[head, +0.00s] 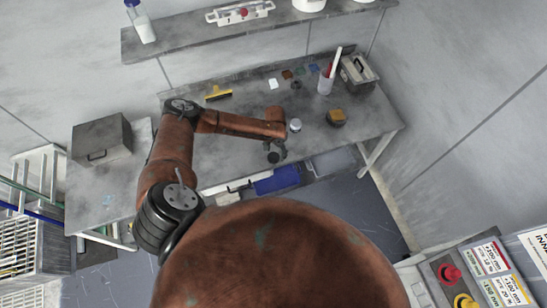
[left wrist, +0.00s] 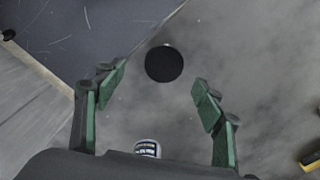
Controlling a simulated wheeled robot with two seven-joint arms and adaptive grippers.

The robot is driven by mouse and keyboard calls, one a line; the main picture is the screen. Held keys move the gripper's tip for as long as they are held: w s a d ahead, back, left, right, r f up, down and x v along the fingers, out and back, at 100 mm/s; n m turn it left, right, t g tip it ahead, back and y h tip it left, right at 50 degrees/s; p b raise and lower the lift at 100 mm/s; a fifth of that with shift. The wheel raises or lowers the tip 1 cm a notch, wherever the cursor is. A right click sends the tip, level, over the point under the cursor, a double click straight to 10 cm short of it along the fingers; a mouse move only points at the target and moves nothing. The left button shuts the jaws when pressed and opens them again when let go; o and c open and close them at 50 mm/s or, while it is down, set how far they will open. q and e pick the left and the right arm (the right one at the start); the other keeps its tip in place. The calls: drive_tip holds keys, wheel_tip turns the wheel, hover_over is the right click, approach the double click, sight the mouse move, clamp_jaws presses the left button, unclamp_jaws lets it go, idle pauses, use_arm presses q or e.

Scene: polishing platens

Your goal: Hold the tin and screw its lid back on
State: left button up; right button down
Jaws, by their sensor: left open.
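A small pale, silvery tin-like container (head: 295,125) stands on the grey table, just behind and right of my left gripper (head: 276,153). In the left wrist view, my left gripper (left wrist: 158,88) is open, with its green-padded fingers apart. A round black disc (left wrist: 164,63) shows between the fingers, with a small pale bit at its far edge. I cannot tell whether it is the lid or a dark top. My right gripper is not in view.
The table (head: 240,155) has free room left of the arm. The table's front edge is close to the gripper.

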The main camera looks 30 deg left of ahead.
sight(273, 157)
use_arm(q)
drive_tip(key=shift+a+f+p, duration=0.15)
drive_tip(key=shift+f, duration=1.15)
drive_tip(key=shift+a+f+p, duration=0.15)
drive_tip(key=shift+f, duration=1.15)
drive_tip(key=c, duration=0.9)
